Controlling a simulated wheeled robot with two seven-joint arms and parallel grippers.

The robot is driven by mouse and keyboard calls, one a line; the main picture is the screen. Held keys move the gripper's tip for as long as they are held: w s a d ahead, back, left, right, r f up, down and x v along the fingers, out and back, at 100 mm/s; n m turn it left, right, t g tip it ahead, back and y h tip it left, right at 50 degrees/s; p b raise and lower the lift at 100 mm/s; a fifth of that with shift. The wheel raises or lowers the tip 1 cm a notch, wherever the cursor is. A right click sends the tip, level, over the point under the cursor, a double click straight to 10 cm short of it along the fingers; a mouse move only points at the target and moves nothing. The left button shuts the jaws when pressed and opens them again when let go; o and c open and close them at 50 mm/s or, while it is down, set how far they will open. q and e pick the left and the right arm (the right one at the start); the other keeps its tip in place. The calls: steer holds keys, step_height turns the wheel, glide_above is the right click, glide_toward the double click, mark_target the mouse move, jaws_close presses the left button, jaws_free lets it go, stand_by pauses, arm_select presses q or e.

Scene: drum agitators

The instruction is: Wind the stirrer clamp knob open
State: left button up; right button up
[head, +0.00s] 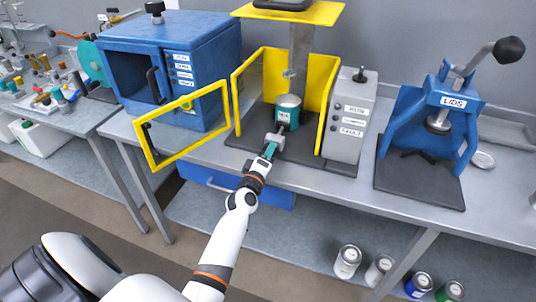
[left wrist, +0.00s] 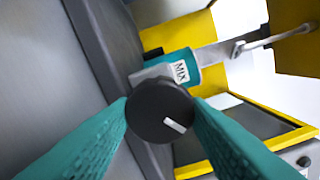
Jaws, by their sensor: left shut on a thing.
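In the left wrist view, the round black knob (left wrist: 158,110) with a white mark sits between the two teal fingers of my left gripper (left wrist: 161,113). The fingers touch its opposite sides. Behind it is a grey clamp block (left wrist: 152,73) and a teal can labelled MIX (left wrist: 181,68). In the head view, my left gripper (head: 269,151) reaches to the grey clamp (head: 276,139) at the front of the can (head: 288,111) inside the yellow stirrer frame (head: 327,75). The knob is hidden there by the gripper. The right gripper is out of view.
A yellow mesh door (head: 183,152) stands swung open left of the stirrer. A grey control box (head: 350,118) stands close on its right. A blue oven (head: 172,65) is at the left, and a blue lid press (head: 425,125) at the right. Bare bench (head: 310,178) lies in front.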

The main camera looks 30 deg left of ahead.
arm_select(q)
steer(key=n, duration=0.6)
steer(key=shift+r+n, duration=0.1)
steer(key=shift+n, duration=0.2)
steer(key=n, duration=0.5)
steer(key=shift+n+p, duration=0.4)
steer(key=o, duration=1)
steer(key=v, duration=1.2)
steer(key=shift+a, duration=0.1)
